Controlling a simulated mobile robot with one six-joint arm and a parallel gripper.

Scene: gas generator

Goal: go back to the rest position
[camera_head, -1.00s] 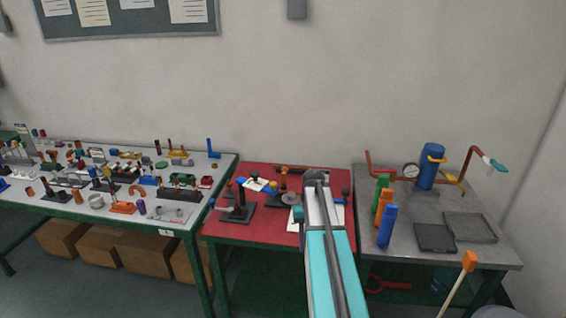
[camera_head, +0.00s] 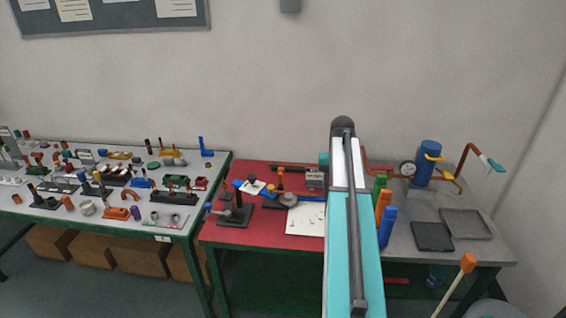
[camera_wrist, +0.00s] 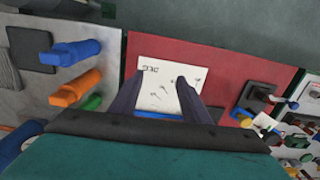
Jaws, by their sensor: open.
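My gripper (camera_wrist: 156,92) shows in the wrist view with its two dark fingers apart and nothing between them. It hangs over the red table (camera_wrist: 215,60), above a white sheet (camera_wrist: 170,75) with dark marks on it. A strip of blue shows between the fingers close to the palm; I cannot tell what it belongs to. In the head view my teal and white arm reaches forward between the red table (camera_head: 265,235) and the grey table, and it hides my fingers. The white sheet (camera_head: 305,220) lies to the left of my arm there.
Green (camera_head: 379,185), orange (camera_head: 383,209) and blue (camera_head: 387,227) upright pieces stand close right of my arm. A blue cylinder (camera_head: 428,160) with copper pipes and a gauge is behind. A black stand (camera_head: 236,212) is on the red table. The left table (camera_head: 120,222) is crowded.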

